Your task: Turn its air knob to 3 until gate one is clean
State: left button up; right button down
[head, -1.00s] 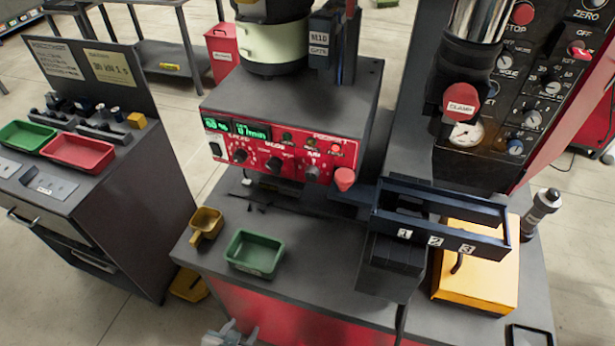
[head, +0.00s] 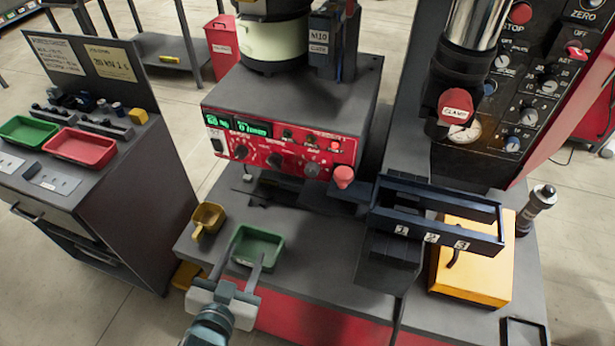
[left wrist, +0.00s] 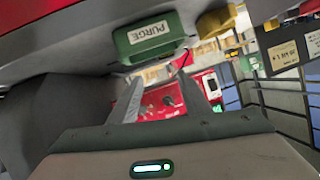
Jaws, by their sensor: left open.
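The feeder's red control panel (head: 280,150) has a row of three dark knobs under a green display. The rightmost, under a label that looks like AIR, is the air knob (head: 312,170); its setting is too small to read. The numbered rail (head: 440,218) carries plates 1, 2 and 3 at the right. Which part is gate one, and whether it is clean, I cannot tell. My left gripper (head: 249,246) is open and empty, its fingers over the green tray, well below the panel. In the left wrist view the fingers (left wrist: 160,77) point toward the panel (left wrist: 165,103).
The green tray (head: 268,238), labelled PURGE in the left wrist view (left wrist: 150,38), and a yellow scoop (head: 207,218) lie on the bench. A red knob (head: 343,177) sticks out at the panel's right corner. An orange block (head: 470,285) stands under the rail.

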pick_arm(q)
jog(key=d+r+m+t+h, duration=0.3)
jog(key=d+r+h, duration=0.1)
jog(key=d+r, duration=0.3)
jog(key=shift+w+d, duration=0.2)
jog(key=shift+d, duration=0.1)
jog(key=p, duration=0.5)
send_near(311, 172)
jog(key=x, duration=0.8)
jog(key=c, duration=1)
